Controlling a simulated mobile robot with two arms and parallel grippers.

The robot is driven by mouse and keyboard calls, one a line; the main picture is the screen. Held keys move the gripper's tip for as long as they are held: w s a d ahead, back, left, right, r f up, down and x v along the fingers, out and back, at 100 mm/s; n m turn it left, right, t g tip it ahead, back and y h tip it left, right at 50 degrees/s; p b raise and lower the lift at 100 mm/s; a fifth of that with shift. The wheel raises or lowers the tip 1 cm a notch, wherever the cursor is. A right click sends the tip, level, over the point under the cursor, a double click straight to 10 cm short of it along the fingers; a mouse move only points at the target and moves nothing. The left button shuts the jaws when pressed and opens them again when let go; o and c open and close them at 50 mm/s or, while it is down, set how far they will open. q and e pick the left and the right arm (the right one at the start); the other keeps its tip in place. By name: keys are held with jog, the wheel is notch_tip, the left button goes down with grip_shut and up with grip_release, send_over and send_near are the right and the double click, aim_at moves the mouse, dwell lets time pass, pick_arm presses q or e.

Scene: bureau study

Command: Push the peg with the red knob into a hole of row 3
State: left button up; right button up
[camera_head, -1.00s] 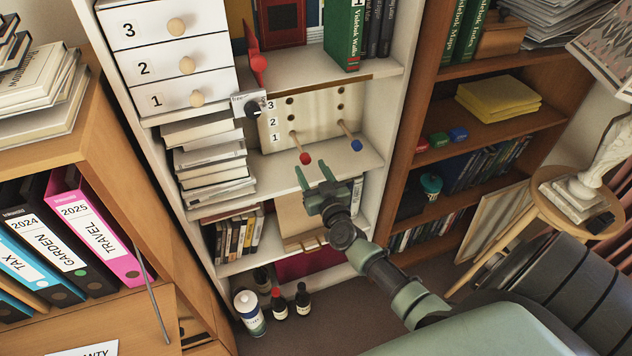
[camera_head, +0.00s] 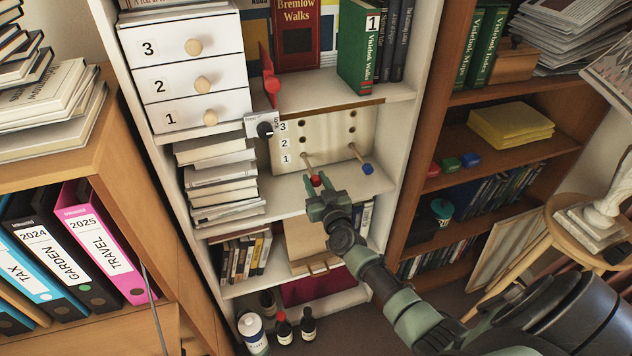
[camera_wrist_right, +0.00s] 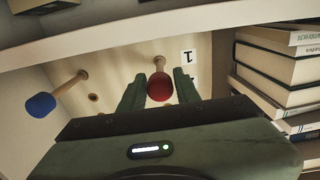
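The peg with the red knob (camera_head: 316,180) sticks out of the left hole in row 1 of the cream peg board (camera_head: 328,140). In the right wrist view the red knob (camera_wrist_right: 160,87) is between the fingers of my right gripper (camera_wrist_right: 160,90), close to both. The gripper looks open around it; firm contact is not visible. In the head view the right gripper (camera_head: 325,200) hides part of the knob. The peg with the blue knob (camera_head: 367,169) is in row 1 on the right. Dark holes show in rows 2 and 3. My left gripper is not in view.
A shelf with a red bookend (camera_head: 270,82) is above. Bottles (camera_head: 283,328) stand below.

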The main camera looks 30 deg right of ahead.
grip_shut()
jog(key=shift+s, duration=0.1)
jog(key=shift+p+v, duration=1.7)
jog(key=shift+v, duration=1.45)
jog(key=shift+r, duration=0.1)
